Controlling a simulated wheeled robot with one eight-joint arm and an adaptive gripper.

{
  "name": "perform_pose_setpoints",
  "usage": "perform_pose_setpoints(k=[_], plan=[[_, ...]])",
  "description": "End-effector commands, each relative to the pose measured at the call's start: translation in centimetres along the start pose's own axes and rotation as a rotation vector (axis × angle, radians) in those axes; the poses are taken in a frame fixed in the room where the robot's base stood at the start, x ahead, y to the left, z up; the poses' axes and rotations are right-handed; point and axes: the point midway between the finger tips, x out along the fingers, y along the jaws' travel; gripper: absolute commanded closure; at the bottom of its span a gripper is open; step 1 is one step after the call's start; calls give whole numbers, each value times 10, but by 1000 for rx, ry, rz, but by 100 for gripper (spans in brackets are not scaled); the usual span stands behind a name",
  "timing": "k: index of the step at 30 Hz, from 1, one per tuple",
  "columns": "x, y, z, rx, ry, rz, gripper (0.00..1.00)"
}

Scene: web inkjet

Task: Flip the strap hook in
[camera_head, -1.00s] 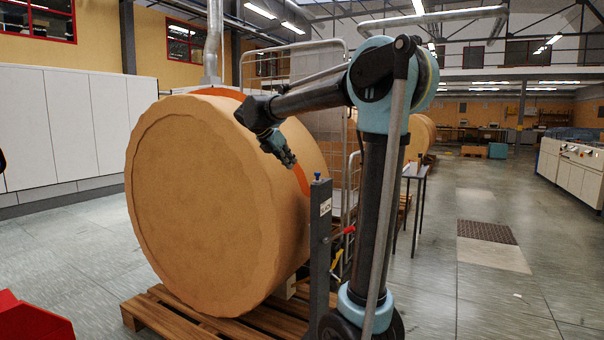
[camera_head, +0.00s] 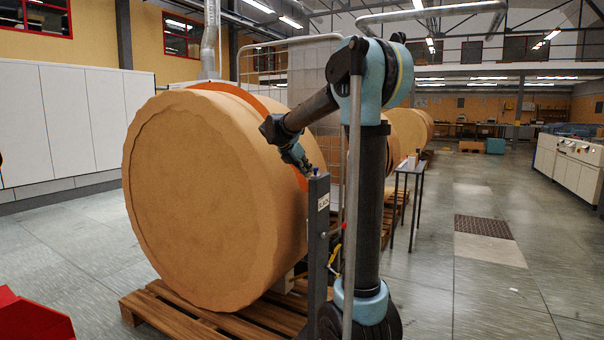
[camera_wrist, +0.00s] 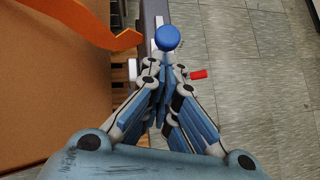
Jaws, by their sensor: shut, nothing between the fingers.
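An orange strap (camera_head: 240,90) runs over the large brown roll (camera_head: 205,190). In the wrist view the strap (camera_wrist: 85,22) ends in a bent, pointed piece (camera_wrist: 128,40) at the roll's edge; I cannot tell for sure whether this is the strap hook. My gripper (camera_head: 308,172) is shut and empty at the top of a grey post beside the roll. In the wrist view my gripper's fingertips (camera_wrist: 163,66) are together just below a blue knob (camera_wrist: 167,38), right of the strap end. I cannot tell whether they touch the knob.
The grey post (camera_head: 318,235) stands close to the roll. A red-tipped part (camera_wrist: 198,74) sticks out right of the gripper. The roll rests on a wooden pallet (camera_head: 185,318). A wire cage (camera_head: 305,75) stands behind. Open floor (camera_head: 480,290) lies to the right.

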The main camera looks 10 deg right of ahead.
Motion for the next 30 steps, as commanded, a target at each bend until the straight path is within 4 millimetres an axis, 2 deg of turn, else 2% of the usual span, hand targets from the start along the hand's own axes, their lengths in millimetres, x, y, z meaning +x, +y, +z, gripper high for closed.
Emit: perform_pose_setpoints(k=[13,24,30], plan=[[3,1,3,0,0,0,100],[37,13,37,1,1,-1,100],[38,14,39,0,-1,-1,100]])
